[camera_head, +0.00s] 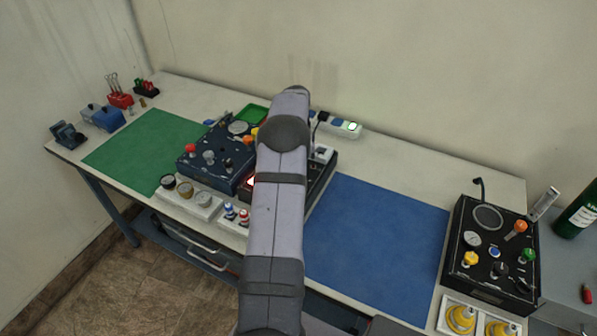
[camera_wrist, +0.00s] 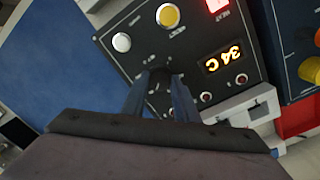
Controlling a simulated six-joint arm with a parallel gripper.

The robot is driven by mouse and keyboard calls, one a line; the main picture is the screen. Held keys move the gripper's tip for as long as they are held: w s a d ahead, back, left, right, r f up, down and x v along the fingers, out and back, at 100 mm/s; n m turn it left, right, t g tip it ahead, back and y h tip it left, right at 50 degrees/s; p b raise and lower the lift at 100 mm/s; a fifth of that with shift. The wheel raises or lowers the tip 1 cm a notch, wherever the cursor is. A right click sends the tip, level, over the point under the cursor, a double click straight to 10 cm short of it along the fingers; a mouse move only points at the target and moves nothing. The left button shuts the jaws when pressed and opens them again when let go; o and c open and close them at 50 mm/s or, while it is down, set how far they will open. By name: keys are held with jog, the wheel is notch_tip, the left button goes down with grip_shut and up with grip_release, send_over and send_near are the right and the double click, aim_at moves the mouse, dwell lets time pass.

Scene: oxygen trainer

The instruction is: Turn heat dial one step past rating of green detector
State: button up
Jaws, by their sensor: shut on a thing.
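In the wrist view a dark control panel (camera_wrist: 200,40) fills the upper middle. Its lit display (camera_wrist: 222,59) reads 34 C. My gripper (camera_wrist: 158,88) is shut on a dark dial (camera_wrist: 157,76) on this panel. The fingers hide most of the dial and its scale, so its setting is not readable. A red lit heat switch (camera_wrist: 216,5) is at the panel's top edge. In the head view my arm covers most of this panel. I cannot make out a green detector or its rating in either view.
A dark blue panel (camera_head: 196,166) with knobs stands left of the arm, behind a white tray (camera_head: 190,205) of round parts. A black box (camera_head: 470,258) with colored knobs stands at the right. The blue mat (camera_head: 375,245) and green mat (camera_head: 140,150) are clear.

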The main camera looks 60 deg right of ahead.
jog(key=shift+r+m, duration=0.15)
jog(key=shift+m, duration=0.45)
jog(key=o, duration=1.1)
jog(key=shift+c, duration=0.2)
jog(key=shift+w+d+r+b, duration=0.1)
jog(key=shift+r+b, duration=0.45)
jog(key=shift+r, duration=1.3)
jog(key=shift+d+r+b, duration=0.1)
jog(key=shift+r+b, duration=0.45)
jog(key=shift+r, duration=1.25)
